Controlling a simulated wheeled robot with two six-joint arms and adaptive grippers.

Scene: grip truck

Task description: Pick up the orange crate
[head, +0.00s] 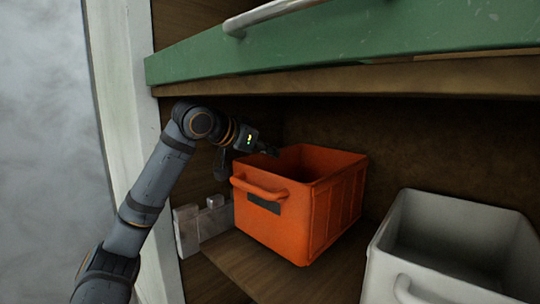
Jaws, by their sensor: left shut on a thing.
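The orange crate (335,205) sits on a wooden shelf, with its front handle and a dark label patch facing me. It looks empty as far as I can see inside. My left arm comes in from the left, and my left gripper (268,151) is at the crate's back left rim. It is shut on the crate there, though the fingertips are small and partly hidden. The crate appears upright, with its base at or very near the shelf. My right gripper is not in view.
A white-grey crate (378,275) stands to the right, close to the orange one. A green panel (350,42) with a metal handle hangs above the shelf. A pale post (125,110) and a light metal bracket (188,232) are at the left.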

